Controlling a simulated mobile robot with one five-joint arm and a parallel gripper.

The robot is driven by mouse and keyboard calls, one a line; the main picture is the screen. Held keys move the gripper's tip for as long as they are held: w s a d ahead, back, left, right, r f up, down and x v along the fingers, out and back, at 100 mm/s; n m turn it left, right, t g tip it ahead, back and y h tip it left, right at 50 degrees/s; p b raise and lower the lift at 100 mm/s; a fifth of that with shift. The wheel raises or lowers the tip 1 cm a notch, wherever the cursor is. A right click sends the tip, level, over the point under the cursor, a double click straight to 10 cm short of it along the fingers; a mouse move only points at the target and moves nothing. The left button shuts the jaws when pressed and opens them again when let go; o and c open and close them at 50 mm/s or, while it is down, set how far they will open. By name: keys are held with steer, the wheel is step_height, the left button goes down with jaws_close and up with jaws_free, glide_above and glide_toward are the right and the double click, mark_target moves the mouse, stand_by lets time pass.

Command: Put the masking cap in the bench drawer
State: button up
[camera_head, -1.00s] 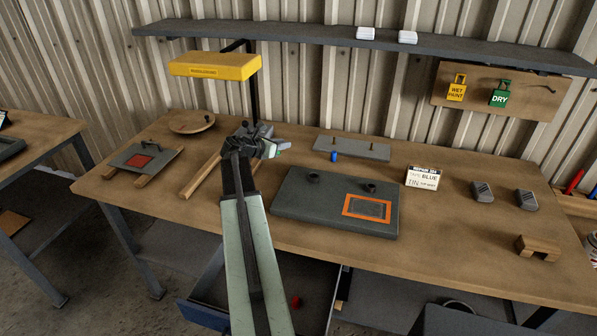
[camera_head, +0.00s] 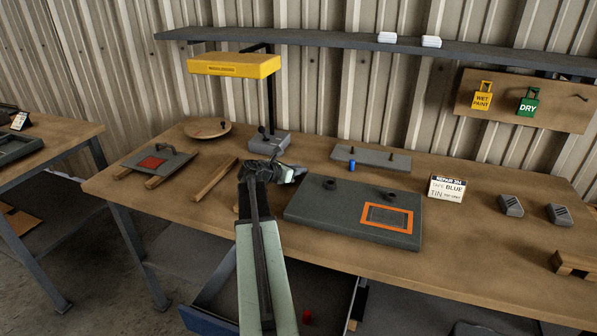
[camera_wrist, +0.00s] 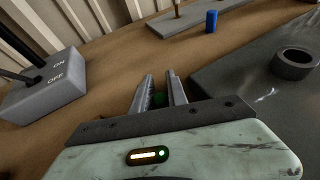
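A small dark green masking cap (camera_wrist: 158,98) sits between the fingers of my gripper (camera_wrist: 160,85) in the wrist view, with the fingers close on both sides of it. In the head view my gripper (camera_head: 290,172) is above the bench, left of the grey panel, and the green cap cannot be made out there. A blue cap (camera_head: 351,165) stands by the pegged plate; it also shows in the wrist view (camera_wrist: 211,22). The bench drawer (camera_head: 208,321) is pulled open below the bench, partly hidden by my arm. A red cap (camera_head: 307,316) lies inside it.
The grey panel (camera_head: 300,209) with an orange-framed window lies right of my gripper. The lamp base (camera_wrist: 45,90) with an ON/OFF switch stands close by on the left. Wooden strips (camera_head: 214,180) lie left. A sign card (camera_head: 446,188) stands right of the panel.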

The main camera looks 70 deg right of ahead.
steer(key=o, duration=0.4)
steer(key=shift+o, duration=0.2)
